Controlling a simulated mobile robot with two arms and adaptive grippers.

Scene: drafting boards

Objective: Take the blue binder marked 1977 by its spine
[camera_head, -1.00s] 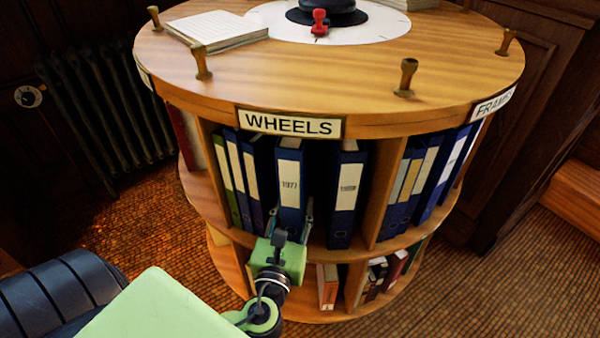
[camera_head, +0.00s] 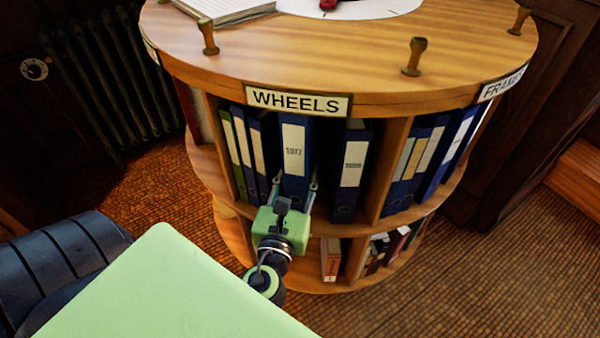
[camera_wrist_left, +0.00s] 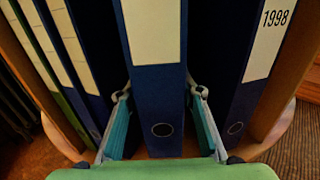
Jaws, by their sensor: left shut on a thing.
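The blue binder marked 1977 (camera_head: 295,138) has a pale spine label and stands upright in the upper shelf under the WHEELS sign. My left gripper (camera_head: 295,186) is shut on the lower part of its spine, with one finger on each side. In the left wrist view, the binder's spine (camera_wrist_left: 160,95) fills the middle between the fingertips of my left gripper (camera_wrist_left: 158,96). Its ring hole shows near the bottom, but the number is out of that view. My right gripper is not in view.
The blue binder marked 1998 (camera_head: 352,170) stands to the right, apart from the held one. Several binders (camera_head: 243,150) stand to the left. A wooden divider (camera_head: 391,165) is beyond 1998. The WHEELS sign (camera_head: 297,102) hangs close to the held binder's top.

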